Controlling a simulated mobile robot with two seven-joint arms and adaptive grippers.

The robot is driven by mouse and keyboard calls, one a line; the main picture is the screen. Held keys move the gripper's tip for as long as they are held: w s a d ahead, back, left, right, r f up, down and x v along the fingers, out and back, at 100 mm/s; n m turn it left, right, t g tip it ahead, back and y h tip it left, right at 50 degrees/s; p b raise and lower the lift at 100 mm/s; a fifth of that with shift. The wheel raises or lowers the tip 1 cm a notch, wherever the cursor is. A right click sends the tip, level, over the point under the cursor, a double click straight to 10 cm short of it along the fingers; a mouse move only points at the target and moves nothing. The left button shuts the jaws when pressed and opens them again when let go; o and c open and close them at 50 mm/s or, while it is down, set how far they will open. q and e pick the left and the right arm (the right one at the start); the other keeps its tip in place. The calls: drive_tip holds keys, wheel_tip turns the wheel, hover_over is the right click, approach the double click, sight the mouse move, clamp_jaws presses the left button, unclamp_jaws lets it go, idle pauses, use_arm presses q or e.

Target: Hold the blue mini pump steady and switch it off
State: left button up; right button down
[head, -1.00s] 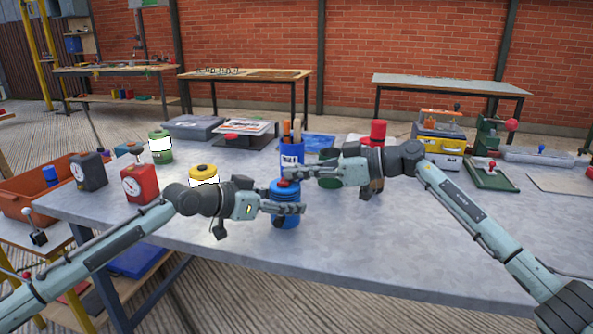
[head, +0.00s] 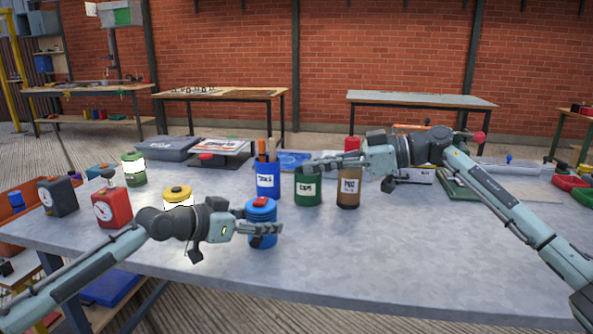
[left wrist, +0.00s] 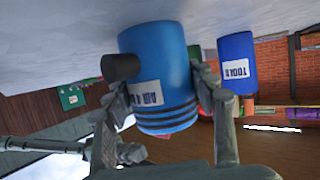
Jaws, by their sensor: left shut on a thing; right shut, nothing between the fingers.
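The blue mini pump (head: 262,240) stands upright on the grey table, with a red cap or button (head: 260,201) on top. My left gripper (head: 268,229) is shut on its side from the left. The left wrist view shows the pump (left wrist: 160,68) between both fingers, with a black outlet and a white label facing the camera. The red top is mostly hidden in that view. My right gripper (head: 307,164) is shut and empty. It is raised behind and right of the pump, near the rim of a green labelled container, apart from the pump.
A blue tools cup (head: 267,185), the green container (head: 307,194) and a brown labelled container (head: 348,196) stand behind the pump. A yellow-topped can (head: 177,193) and a red gauge box (head: 112,207) are at left. The table's front right is clear.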

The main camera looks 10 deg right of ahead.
idle(0.4)
use_arm(q)
drive_tip(key=o, duration=1.6)
drive_tip(key=shift+a, duration=0.1)
